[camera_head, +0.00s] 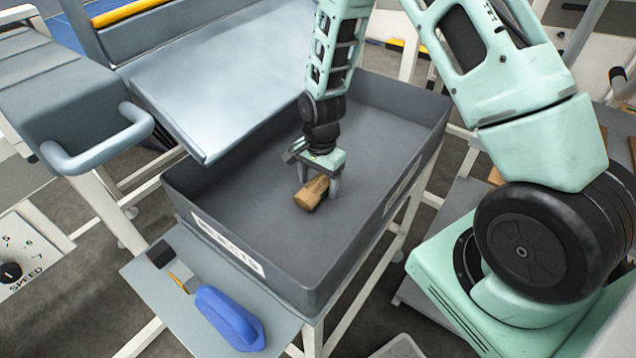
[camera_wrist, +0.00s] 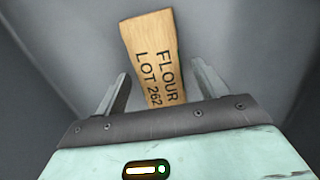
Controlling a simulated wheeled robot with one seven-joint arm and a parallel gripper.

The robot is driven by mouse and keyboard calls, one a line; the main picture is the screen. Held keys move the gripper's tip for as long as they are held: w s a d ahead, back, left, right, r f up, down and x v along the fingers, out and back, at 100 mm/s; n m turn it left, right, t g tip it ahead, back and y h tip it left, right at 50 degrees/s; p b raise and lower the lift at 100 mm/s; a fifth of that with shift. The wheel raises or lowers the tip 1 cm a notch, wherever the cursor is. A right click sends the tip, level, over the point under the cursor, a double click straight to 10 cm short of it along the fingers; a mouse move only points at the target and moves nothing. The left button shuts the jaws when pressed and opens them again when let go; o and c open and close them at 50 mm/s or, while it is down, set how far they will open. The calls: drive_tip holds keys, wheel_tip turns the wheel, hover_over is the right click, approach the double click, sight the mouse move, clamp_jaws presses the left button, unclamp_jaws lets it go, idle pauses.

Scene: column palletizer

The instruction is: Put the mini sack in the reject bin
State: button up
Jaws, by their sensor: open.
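The mini sack (camera_head: 311,194) is a small tan sack lying on the floor of the dark grey bin. In the wrist view the sack (camera_wrist: 150,50) reads "FLOUR LOT 262" and its near end lies between my fingers. The reject bin (camera_head: 300,283) has a white label on its front wall, partly readable. My gripper (camera_head: 320,188) is inside the bin, low over the sack. In the wrist view my gripper (camera_wrist: 160,82) is open, with a gap between each finger and the sack.
A sloped metal chute (camera_head: 225,80) overhangs the bin's back left. A grey handle (camera_head: 100,145) stands at the left. The bin floor around the sack is clear.

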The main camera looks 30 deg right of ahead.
sight(319, 180)
wheel_tip(319, 180, up, 11)
drive_tip(key=s+a+r+n, duration=0.8)
drive_tip(key=s+a+n, duration=0.2)
drive_tip(key=s+a, duration=0.15)
drive_tip(key=s+a+r+n, duration=0.2)
drive_tip(key=s+n, duration=0.3)
drive_tip(key=s, duration=0.1)
drive_tip(key=s+a+r+n, duration=0.1)
drive_tip(key=s+a+n, duration=0.1)
drive_tip(key=s+n, duration=0.4)
drive_tip(key=shift+s+r, duration=0.35)
